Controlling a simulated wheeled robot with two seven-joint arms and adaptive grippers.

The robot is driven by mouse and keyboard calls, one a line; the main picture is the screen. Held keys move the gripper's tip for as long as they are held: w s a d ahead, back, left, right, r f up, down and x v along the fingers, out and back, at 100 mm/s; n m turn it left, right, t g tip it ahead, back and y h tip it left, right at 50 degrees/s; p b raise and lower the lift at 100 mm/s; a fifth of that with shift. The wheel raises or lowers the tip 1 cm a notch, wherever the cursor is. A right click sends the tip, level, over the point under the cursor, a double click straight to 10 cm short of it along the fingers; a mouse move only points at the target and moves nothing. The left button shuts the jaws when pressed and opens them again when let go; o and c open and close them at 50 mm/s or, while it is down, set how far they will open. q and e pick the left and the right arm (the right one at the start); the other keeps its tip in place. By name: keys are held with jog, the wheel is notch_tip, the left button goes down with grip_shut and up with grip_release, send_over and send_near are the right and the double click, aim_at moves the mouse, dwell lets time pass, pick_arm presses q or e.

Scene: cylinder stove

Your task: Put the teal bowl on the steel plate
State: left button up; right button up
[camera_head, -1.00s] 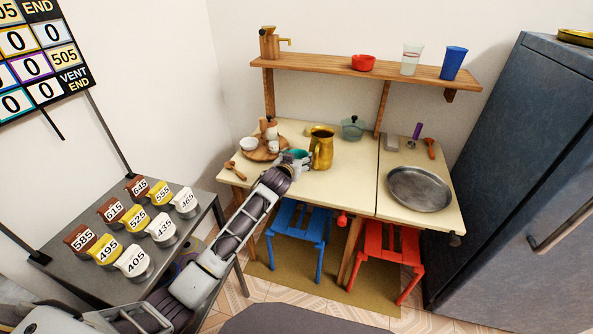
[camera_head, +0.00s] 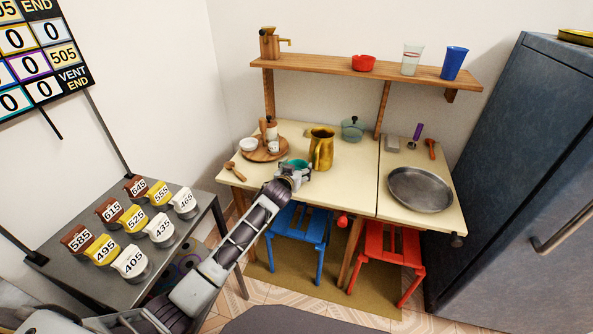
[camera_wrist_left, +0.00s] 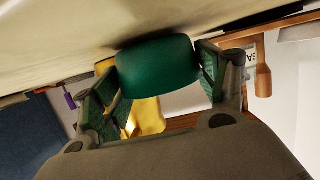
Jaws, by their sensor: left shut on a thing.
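The teal bowl (camera_head: 297,163) is at the end of my left arm, near the front edge of the left table section. My left gripper (camera_head: 294,173) is shut on it. In the left wrist view the fingers of the left gripper (camera_wrist_left: 158,80) are on either side of the teal bowl (camera_wrist_left: 158,66), whose side faces the camera. I cannot tell whether the bowl touches the table. The steel plate (camera_head: 420,189) lies empty on the right table section. My right gripper is not in view.
A gold pitcher (camera_head: 321,151) stands just behind the bowl. A round wooden board (camera_head: 250,155) with small items is to the left, and a wooden spoon (camera_head: 237,172) is nearby. A lidded teal pot (camera_head: 352,129) stands at the back. The table (camera_head: 350,185) is clear between pitcher and plate.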

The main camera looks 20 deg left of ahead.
pick_arm(q)
jog(key=shift+f, duration=0.15)
jog(key=o, duration=0.7)
jog(key=shift+s, duration=0.1)
